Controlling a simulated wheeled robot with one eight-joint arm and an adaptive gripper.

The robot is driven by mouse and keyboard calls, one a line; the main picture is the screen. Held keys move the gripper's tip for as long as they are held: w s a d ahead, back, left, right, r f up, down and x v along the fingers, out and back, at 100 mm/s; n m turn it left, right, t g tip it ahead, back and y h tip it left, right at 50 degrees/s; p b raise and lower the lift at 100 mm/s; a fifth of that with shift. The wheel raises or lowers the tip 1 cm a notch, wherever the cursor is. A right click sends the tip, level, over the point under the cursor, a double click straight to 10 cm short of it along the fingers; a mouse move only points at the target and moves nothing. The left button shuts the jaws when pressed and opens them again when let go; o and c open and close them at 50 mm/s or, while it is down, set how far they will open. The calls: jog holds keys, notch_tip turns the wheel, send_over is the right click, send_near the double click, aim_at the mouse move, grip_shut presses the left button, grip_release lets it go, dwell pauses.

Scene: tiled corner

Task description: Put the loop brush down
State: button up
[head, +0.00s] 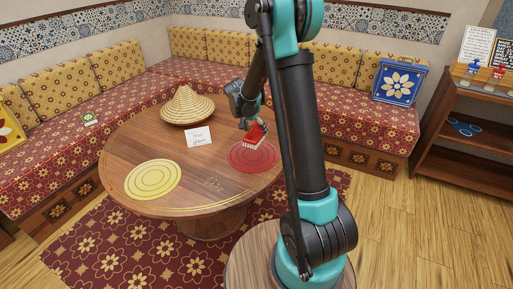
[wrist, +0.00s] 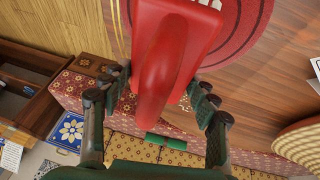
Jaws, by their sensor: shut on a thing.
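The red loop brush (head: 257,134) has a loop handle and pale bristles, which face down in the head view. My gripper (head: 248,121) is shut on its handle. In the wrist view the brush (wrist: 170,60) fills the upper middle, with a finger of my gripper (wrist: 162,95) on each side of the loop. The brush is over the far part of the round red mat (head: 253,160) on the wooden table (head: 140,140). The mat also shows behind the brush in the wrist view (wrist: 245,35). I cannot tell whether the bristles touch the mat.
A round yellow mat (head: 152,180) lies at the table's near left. A conical straw lid (head: 187,106) and a small white card (head: 198,138) stand left of my gripper. Benches with cushions line the walls. A wooden shelf (head: 465,125) stands at the right.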

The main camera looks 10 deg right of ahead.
aim_at(250, 134)
notch_tip(250, 134, down, 10)
jog(key=shift+r, duration=0.25)
jog(key=shift+f, duration=0.1)
jog(key=o, duration=1.6)
jog(key=shift+c, duration=0.2)
jog(key=v, duration=1.2)
jog(key=shift+s, duration=0.1)
jog(key=s+d+r+n+y, duration=0.1)
jog(key=s+d+n+y, duration=0.1)
jog(key=s, duration=1.2)
jog(key=s+d+r+n+t+y, duration=0.1)
jog(key=s+d+n, duration=0.4)
jog(key=s, duration=1)
jog(key=shift+d+t+y, duration=0.25)
jog(key=shift+t+y, duration=0.05)
jog(key=shift+y, duration=0.2)
